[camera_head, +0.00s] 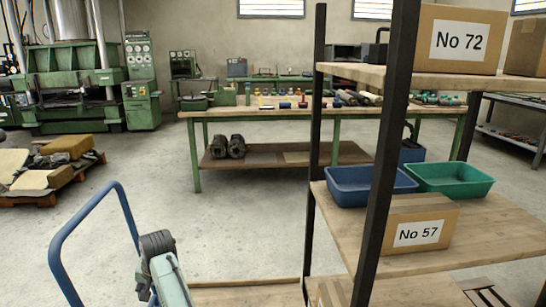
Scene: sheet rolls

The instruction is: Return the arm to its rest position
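A pale grey-green part with a dark rounded top (160,262) stands at the bottom of the head view, left of the middle. It looks like a piece of my own arm, but I cannot tell which piece. No gripper fingers can be made out. No held object shows. The part stands in front of open grey floor, between a blue tubular handle (66,240) and the shelf rack (375,170).
The near rack at right holds a "No 72" box (462,40), a "No 57" box (415,225), a blue bin (368,186) and a green bin (449,180). A workbench (300,113) stands behind. A loaded pallet (50,186) lies left. The middle floor is clear.

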